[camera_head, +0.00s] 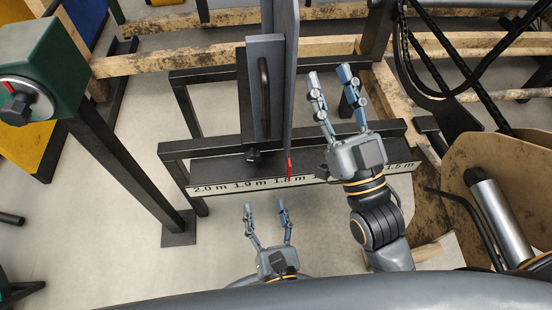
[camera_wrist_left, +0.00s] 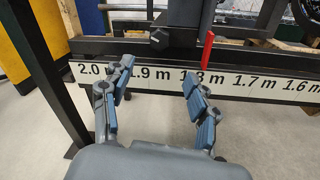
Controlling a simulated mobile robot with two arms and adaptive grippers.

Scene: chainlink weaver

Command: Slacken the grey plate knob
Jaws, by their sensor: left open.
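The grey plate (camera_head: 265,60) stands upright with a long dark handle, beside a taller grey panel. A small black knob (camera_head: 253,155) sits at the plate's lower end, above the dark rail; it also shows in the left wrist view (camera_wrist_left: 160,38). My left gripper (camera_head: 265,208) is open and empty, in front of the scale and below the knob in the picture. In the left wrist view its fingers (camera_wrist_left: 157,70) are spread, with the knob beyond the gap. My right gripper (camera_head: 330,74) is open and empty, right of the tall panel, apart from the knob.
A red pointer (camera_head: 289,167) marks the white scale (camera_head: 237,186) near 1.8 m. A green box (camera_head: 45,65) with a red-marked dial stands on a dark post at left. Wooden beams and black cables lie at the back right. Floor before the scale's left part is clear.

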